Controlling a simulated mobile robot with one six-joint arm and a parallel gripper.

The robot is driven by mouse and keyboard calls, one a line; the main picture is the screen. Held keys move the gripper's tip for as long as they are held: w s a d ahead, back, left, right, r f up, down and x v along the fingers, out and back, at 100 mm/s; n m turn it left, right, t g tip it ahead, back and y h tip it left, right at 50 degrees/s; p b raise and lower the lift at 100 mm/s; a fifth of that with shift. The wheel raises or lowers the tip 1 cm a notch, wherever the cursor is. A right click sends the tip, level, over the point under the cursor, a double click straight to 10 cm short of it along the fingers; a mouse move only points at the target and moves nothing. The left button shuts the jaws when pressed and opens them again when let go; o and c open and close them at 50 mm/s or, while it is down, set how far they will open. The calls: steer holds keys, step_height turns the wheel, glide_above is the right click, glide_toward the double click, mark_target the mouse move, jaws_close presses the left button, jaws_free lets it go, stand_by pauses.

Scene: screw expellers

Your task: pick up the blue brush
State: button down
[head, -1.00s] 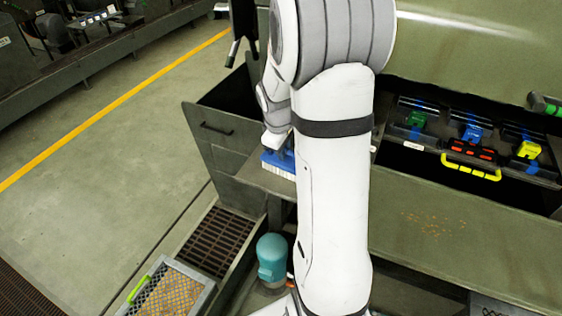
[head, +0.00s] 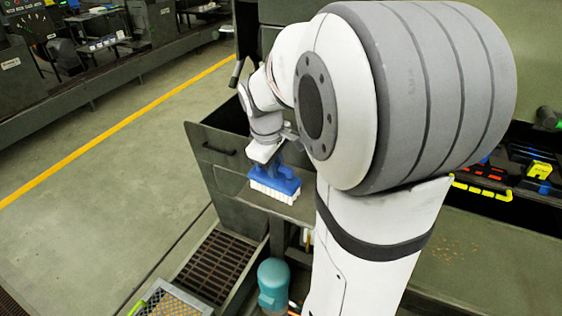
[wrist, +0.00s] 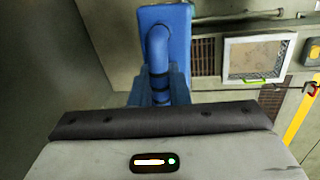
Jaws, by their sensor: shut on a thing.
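The blue brush (head: 275,181) has a blue block, a blue handle and white bristles facing down. In the head view it hangs below my gripper (head: 268,152), in front of the dark bin on the machine. In the wrist view the brush (wrist: 165,32) extends away from my gripper (wrist: 158,88), which is shut on its handle.
A floor grate (head: 215,266), a teal motor-like cylinder (head: 272,280) and a framed tray (head: 170,300) lie below. A yellow-handled toolbox (head: 483,190) is at right. The floor at left is clear.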

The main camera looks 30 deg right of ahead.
steer(key=s+a+b, duration=0.2)
steer(key=s+a, duration=0.6)
steer(key=a, duration=0.2)
steer(key=shift+a, duration=0.1)
steer(key=c, duration=1.9)
jaws_free()
steer(key=shift+c, duration=1.4)
jaws_close()
